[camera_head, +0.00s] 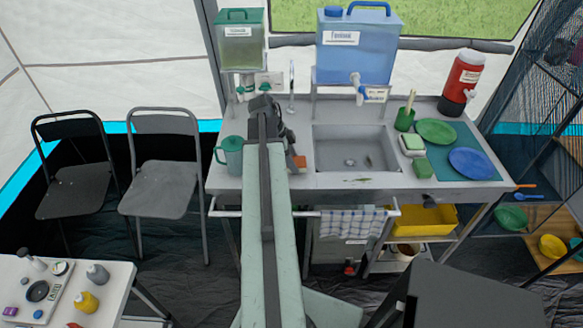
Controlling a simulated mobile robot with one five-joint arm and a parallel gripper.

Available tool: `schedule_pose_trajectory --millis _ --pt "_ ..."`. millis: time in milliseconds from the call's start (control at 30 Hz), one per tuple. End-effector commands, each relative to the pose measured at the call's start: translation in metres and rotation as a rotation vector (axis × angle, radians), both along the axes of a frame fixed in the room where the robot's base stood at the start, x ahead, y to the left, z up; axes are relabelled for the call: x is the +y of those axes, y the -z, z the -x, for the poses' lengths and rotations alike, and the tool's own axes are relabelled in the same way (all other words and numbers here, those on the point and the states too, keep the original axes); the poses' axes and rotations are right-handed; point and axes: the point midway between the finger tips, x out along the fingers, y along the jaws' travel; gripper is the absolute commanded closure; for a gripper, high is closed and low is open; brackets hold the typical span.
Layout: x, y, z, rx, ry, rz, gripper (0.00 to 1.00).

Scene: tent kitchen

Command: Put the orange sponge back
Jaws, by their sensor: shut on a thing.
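The orange sponge (299,162) shows as a small brownish-orange patch just right of my arm, by the left edge of the sink. My arm hides part of it. My dark gripper (290,147) is at the far end of my arm, over the counter between the teal jug and the sink. It is shut on the orange sponge. The fingertips are small and partly hidden, and I cannot tell whether the sponge touches the counter.
The counter holds a sink (352,150), a teal jug (231,156), a green brush holder (404,120), green-and-white sponges (412,144) and plates on a green mat (482,138). Water tanks (355,55) stand behind. A towel (350,223) hangs on the front rail.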

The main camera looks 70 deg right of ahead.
Motion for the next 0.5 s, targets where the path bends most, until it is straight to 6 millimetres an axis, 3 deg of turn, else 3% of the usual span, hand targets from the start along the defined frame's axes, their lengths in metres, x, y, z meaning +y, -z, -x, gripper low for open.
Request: schedule_pose_trajectory --millis 33,67,433,467,500 --pt "-0.0012 0.0188 0.0052 0.001 0.009 0.001 0.83" --pt "-0.0017 0.0206 0.0071 0.001 0.012 0.001 0.83" --pt "-0.0029 0.0206 0.0115 0.001 0.019 0.001 0.83" --pt "-0.0030 0.0194 0.0116 0.001 0.019 0.001 0.45" --pt "-0.0030 0.0187 0.0117 0.001 0.019 0.001 0.34"
